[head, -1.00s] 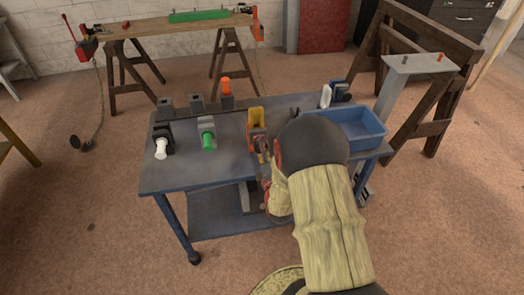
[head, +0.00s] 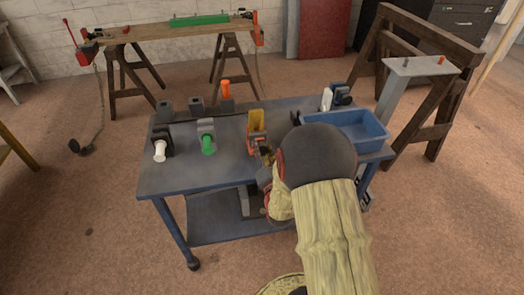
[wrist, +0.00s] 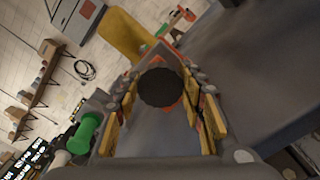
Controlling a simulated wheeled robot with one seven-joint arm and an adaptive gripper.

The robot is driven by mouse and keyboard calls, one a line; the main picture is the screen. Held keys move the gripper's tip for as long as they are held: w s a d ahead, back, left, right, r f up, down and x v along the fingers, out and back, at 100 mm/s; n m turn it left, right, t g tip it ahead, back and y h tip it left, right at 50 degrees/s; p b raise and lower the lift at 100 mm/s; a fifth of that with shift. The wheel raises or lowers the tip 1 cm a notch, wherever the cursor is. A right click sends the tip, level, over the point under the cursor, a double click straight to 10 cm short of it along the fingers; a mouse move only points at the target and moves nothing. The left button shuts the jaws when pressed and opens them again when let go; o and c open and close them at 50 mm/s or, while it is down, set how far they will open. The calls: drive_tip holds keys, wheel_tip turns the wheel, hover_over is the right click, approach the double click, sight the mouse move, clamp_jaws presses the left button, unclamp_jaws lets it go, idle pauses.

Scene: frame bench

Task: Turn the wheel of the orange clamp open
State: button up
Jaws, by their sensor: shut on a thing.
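The orange clamp (head: 257,122) stands near the middle of the blue-grey bench (head: 180,182), with a yellow-orange upright part at its top. In the wrist view its dark round wheel (wrist: 160,88) sits between my two fingers, with bits of orange behind it and the yellow upright part (wrist: 122,36) above left. My gripper (head: 265,154) is at the clamp's near side, shut on the wheel; the fingers also show in the wrist view (wrist: 165,98). In the head view the wheel is hidden by my gripper and arm.
Left of the clamp are a green-handled clamp (head: 207,138) and a white-handled one (head: 160,148). An orange-handled item (head: 226,92) stands behind. A blue bin (head: 360,132) is close on the right, partly behind my arm. The bench's front left is clear.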

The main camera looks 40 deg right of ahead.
drive_tip(key=shift+f, duration=0.1)
idle(0.3)
drive_tip(key=o, duration=1.2)
drive_tip(key=v, duration=1.2)
